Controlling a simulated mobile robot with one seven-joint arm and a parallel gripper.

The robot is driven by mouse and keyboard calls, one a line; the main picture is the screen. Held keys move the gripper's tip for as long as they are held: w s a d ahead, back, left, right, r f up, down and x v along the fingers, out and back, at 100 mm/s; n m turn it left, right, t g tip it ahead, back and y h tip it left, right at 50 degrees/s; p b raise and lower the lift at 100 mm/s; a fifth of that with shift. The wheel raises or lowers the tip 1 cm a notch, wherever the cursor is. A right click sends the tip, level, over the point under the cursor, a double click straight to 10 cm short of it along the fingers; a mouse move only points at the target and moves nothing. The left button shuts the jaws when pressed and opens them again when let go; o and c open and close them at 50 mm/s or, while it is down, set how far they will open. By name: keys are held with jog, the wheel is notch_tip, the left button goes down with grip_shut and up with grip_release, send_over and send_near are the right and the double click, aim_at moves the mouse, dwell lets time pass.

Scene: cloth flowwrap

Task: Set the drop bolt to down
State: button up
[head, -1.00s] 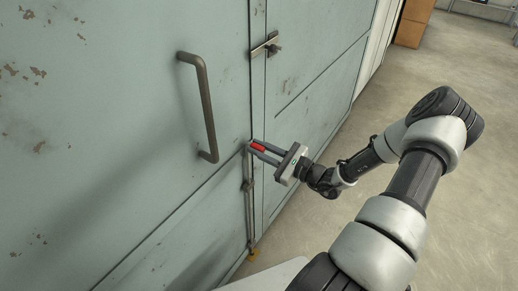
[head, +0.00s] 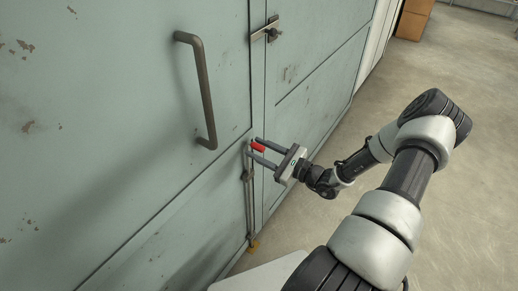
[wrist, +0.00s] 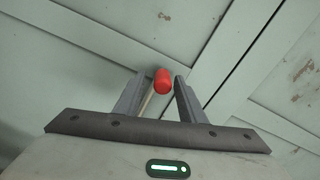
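The drop bolt is a thin vertical rod (head: 249,208) low on the pale green door, beside the seam. Its red grip (head: 258,147) is at the top; the wrist view shows it end-on as a red knob (wrist: 162,82). My gripper (head: 253,147) is at the bolt's top with its fingers pointing at the door. In the wrist view, my gripper (wrist: 161,79) is open, with one finger on each side of the red knob and small gaps between. The rod passes a bracket (head: 247,175) and its lower end is near a yellow floor piece (head: 253,247).
A long dark pull handle (head: 204,90) stands out from the door up and left of my gripper. A metal latch (head: 266,33) crosses the seam higher up. A brown box (head: 414,20) stands far back. The floor at right is clear.

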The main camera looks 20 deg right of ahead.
jog(key=shift+r, duration=0.1)
jog(key=p+v, duration=0.1)
jog(key=v, duration=1.6)
jog(key=shift+d, duration=0.15)
jog(key=shift+s, duration=0.15)
